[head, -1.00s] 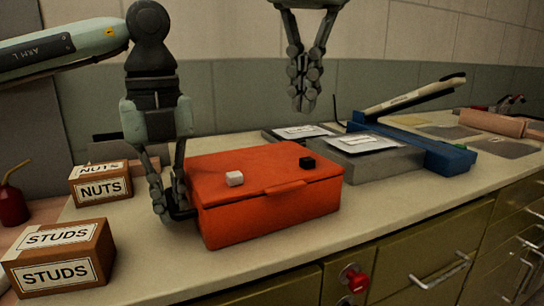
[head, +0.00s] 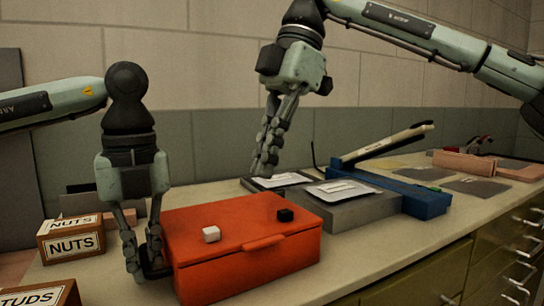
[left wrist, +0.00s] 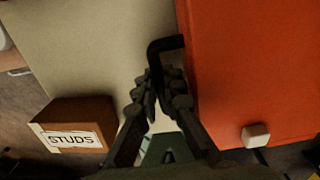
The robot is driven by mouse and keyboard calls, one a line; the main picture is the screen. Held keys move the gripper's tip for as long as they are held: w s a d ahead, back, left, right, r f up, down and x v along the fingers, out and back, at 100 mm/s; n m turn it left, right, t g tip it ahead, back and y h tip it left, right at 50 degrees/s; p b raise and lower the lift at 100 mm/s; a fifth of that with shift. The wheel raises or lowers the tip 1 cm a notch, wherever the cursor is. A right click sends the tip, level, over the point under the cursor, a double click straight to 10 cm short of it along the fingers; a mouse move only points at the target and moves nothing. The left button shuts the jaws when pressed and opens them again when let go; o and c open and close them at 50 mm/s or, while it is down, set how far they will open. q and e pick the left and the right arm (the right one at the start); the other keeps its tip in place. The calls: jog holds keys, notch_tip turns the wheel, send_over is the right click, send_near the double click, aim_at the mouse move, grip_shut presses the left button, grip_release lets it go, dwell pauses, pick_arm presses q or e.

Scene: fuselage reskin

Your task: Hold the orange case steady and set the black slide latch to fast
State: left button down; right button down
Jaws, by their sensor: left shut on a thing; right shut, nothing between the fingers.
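The orange case (head: 245,262) sits closed on the counter. On its lid are a black slide latch (head: 285,215) toward the right and a white block (head: 211,234) toward the left. My left gripper (head: 148,272) is shut on the case's dark side handle (left wrist: 163,46) at the left side; the case also shows in the left wrist view (left wrist: 255,60). My right gripper (head: 262,172) is shut and empty, pointing down above and behind the case, apart from it. The latch's markings are too small to read.
A NUTS box (head: 70,242) and a STUDS box (left wrist: 75,125) stand left of the case. Right of it are a grey block with a paper (head: 345,212) and a blue tool with a long lever (head: 425,203). Drawers (head: 490,262) line the counter's front.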

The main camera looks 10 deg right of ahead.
aim_at(285, 211)
jog(key=x, duration=0.7)
jog(key=shift+s+f, duration=0.1)
jog(key=shift+f, duration=0.15)
jog(key=d, duration=0.1)
jog(key=w+d, duration=0.1)
jog(key=shift+d+r, duration=0.25)
jog(key=shift+d, duration=0.1)
jog(key=shift+w+d, duration=0.25)
jog(key=shift+d, duration=0.35)
jog(key=shift+w+d, duration=0.2)
jog(key=shift+d, duration=0.3)
jog(key=shift+w+d, duration=0.2)
jog(key=shift+d, duration=0.35)
